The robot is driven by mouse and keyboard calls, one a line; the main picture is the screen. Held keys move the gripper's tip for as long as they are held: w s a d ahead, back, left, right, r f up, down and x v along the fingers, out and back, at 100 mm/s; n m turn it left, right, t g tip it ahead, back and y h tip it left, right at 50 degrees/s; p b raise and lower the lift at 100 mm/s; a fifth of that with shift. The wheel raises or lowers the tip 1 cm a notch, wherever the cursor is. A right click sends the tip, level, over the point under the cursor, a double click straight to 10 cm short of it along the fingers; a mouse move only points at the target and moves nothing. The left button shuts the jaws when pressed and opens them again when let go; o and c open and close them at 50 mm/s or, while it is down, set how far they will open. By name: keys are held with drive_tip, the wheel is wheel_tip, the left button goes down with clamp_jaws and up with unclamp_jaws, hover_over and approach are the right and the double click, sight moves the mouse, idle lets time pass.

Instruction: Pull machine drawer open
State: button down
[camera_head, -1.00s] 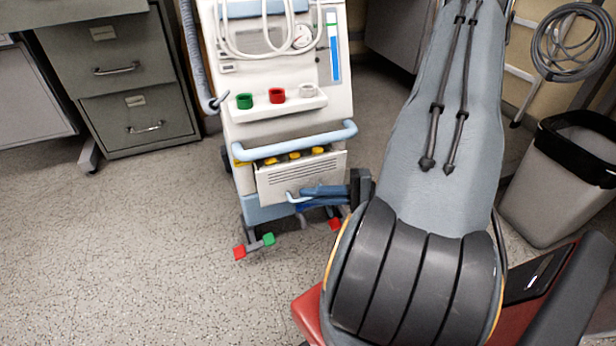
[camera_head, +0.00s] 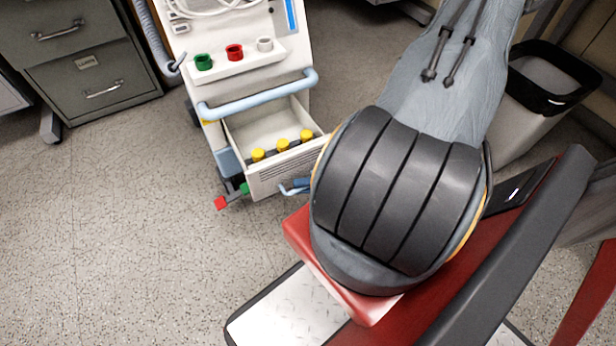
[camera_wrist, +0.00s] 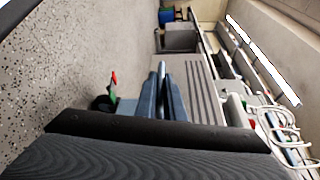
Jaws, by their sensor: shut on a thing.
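The white machine (camera_head: 255,70) stands upright at the upper middle of the head view. Its drawer (camera_head: 270,127) is pulled well out, and yellow-capped bottles (camera_head: 283,145) sit inside behind the front panel. My gripper (camera_head: 298,186) shows only as a bit of blue fingers at the drawer front's lower edge; my arm hides the rest. In the wrist view my gripper's blue fingers (camera_wrist: 160,75) are close together beside the vented drawer front (camera_wrist: 195,90). It is shut on the drawer handle (camera_head: 284,189), of which only a small piece shows.
A light-blue bar (camera_head: 258,97) crosses the machine above the drawer. Green, red and white cups (camera_head: 234,52) stand on its shelf. A grey cabinet (camera_head: 85,60) is at left and a bin (camera_head: 545,85) at right. Speckled floor at left is clear.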

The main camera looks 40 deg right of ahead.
drive_tip(key=c, duration=1.9)
unclamp_jaws()
drive_tip(key=shift+o, duration=0.2)
drive_tip(key=shift+d, duration=0.1)
drive_tip(key=p+v, duration=0.2)
drive_tip(key=v, duration=0.5)
drive_tip(key=shift+s+d, duration=0.2)
drive_tip(key=shift+d, duration=0.1)
